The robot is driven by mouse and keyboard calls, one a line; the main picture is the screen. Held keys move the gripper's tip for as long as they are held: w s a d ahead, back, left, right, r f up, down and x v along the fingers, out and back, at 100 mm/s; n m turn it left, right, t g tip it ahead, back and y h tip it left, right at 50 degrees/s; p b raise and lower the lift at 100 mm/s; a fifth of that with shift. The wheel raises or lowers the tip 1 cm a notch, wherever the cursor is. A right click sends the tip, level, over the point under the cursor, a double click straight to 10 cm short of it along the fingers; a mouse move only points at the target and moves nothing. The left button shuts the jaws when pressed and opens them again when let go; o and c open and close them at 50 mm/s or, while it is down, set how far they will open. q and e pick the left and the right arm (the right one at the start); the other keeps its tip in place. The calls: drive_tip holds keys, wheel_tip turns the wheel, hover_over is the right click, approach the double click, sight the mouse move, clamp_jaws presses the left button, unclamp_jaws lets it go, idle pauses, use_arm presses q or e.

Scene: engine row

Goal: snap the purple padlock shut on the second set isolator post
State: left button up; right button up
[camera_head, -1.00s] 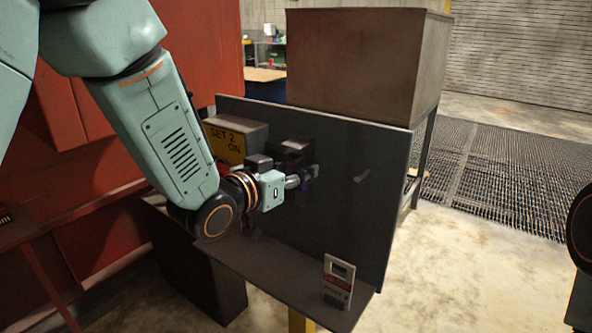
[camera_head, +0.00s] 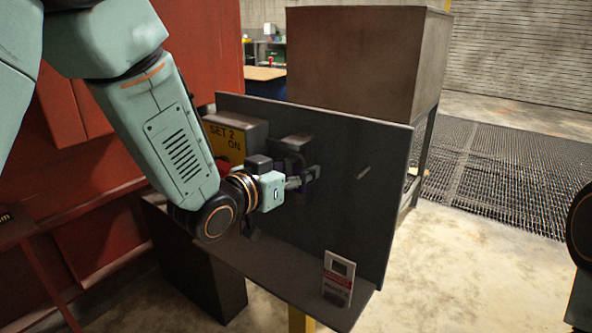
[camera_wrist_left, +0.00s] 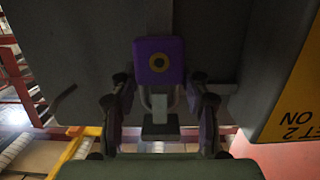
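The purple padlock (camera_wrist_left: 158,60) shows in the left wrist view, in front of the dark panel, with a round keyhole face toward the camera. Its grey shackle (camera_wrist_left: 158,98) reaches from the body toward a grey block, partly hidden; I cannot tell whether it is closed or around the isolator post. My left gripper (camera_wrist_left: 160,95) has its fingers on both sides of the padlock, apart from each other and with small gaps beside its body. In the head view the left gripper (camera_head: 303,179) is close to the panel. My right gripper is out of view.
A dark upright panel (camera_head: 345,210) stands on a shelf beside the yellow SET 2 ON sign (camera_head: 226,145). A small grey handle (camera_head: 362,172) sticks out of the panel. A white-and-red tag (camera_head: 338,278) stands on the shelf. Free floor lies at right.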

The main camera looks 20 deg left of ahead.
use_arm(q)
drive_tip(key=o, duration=0.3)
drive_tip(key=shift+v, duration=3.65)
drive_tip(key=shift+s, duration=0.1)
drive_tip(key=s+a+f+n+g+y+b, duration=0.1)
drive_tip(key=s+f+g+y+b, duration=0.2)
drive_tip(key=f, duration=0.7)
drive_tip(key=s+a+f+n+g, duration=0.2)
drive_tip(key=s+f, duration=0.3)
drive_tip(key=f, duration=0.4)
drive_tip(key=s+a+f+n+g+y+b, duration=0.1)
drive_tip(key=s+f+g+y+b, duration=0.15)
drive_tip(key=f, duration=0.75)
drive_tip(key=s+f+g+b, duration=0.1)
drive_tip(key=s+f+g, duration=0.1)
drive_tip(key=s+f, duration=0.4)
drive_tip(key=s+f+g+b, duration=0.1)
drive_tip(key=s+f+g, duration=0.2)
drive_tip(key=s+f, duration=0.3)
drive_tip(key=s+a+f+g+b, duration=0.1)
drive_tip(key=s+f+g+b, duration=0.1)
drive_tip(key=s+f, duration=0.5)
drive_tip(key=shift+s+n+g, duration=0.3)
drive_tip(key=shift+s+g, duration=0.05)
drive_tip(key=shift+s, duration=1.85)
